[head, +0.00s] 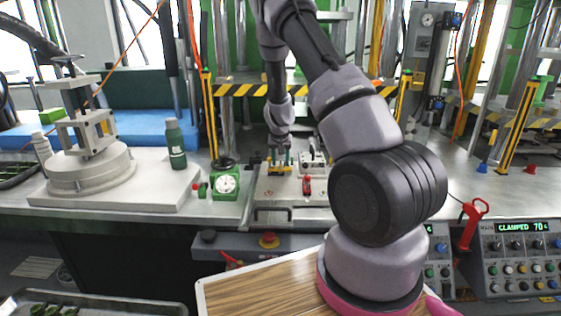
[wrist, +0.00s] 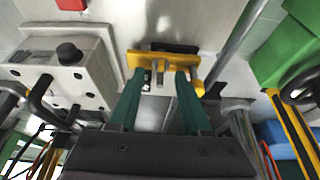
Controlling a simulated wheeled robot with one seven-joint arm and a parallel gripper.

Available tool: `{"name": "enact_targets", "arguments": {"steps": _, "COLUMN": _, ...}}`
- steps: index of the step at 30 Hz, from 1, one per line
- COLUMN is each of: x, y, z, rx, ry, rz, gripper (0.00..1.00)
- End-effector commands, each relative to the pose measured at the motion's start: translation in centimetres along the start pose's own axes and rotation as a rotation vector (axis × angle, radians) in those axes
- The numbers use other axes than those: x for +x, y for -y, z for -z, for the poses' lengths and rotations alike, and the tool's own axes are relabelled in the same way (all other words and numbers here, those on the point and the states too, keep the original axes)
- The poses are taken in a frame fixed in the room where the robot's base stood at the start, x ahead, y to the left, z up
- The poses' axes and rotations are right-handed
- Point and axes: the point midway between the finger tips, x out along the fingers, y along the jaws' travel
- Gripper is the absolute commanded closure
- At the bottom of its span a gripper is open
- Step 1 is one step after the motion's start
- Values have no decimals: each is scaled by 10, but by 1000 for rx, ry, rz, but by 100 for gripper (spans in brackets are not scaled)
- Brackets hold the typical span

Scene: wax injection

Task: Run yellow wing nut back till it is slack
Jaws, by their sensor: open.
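The yellow wing nut (wrist: 137,60) is a wide yellow piece with upright metal pins, near the top middle of the wrist view. In the head view it shows as a small yellow patch (head: 274,171) on the metal plate under my arm's end. My gripper (wrist: 161,76) has two teal fingers, open and apart. The fingertips reach the near side of the yellow piece, one towards each end. I cannot tell whether they touch it. In the head view my gripper (head: 281,160) is small, pointing down over the plate.
A grey block with a black knob (wrist: 69,53) is left of the fingers in the wrist view, and a green part (wrist: 285,45) is right. In the head view, a red part (head: 307,186) and a green dial gauge (head: 227,183) are nearby. A display (head: 523,227) reads CLAMPED 70.

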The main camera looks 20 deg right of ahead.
Motion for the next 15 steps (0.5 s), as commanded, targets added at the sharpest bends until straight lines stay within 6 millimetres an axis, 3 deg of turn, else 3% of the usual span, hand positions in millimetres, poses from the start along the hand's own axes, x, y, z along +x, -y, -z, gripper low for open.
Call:
{"name": "enact_targets", "arguments": {"steps": 5, "x": 0, "y": 0, "z": 0, "rx": 0, "ry": 0, "rz": 0, "gripper": 52}}
{"name": "enact_targets", "arguments": {"steps": 6, "x": 0, "y": 0, "z": 0, "rx": 0, "ry": 0, "rz": 0, "gripper": 67}}
{"name": "enact_targets", "arguments": {"steps": 9, "x": 0, "y": 0, "z": 0, "rx": 0, "ry": 0, "rz": 0, "gripper": 100}}
{"name": "enact_targets", "arguments": {"steps": 15, "x": 0, "y": 0, "z": 0, "rx": 3, "ry": 0, "rz": -1, "gripper": 100}}
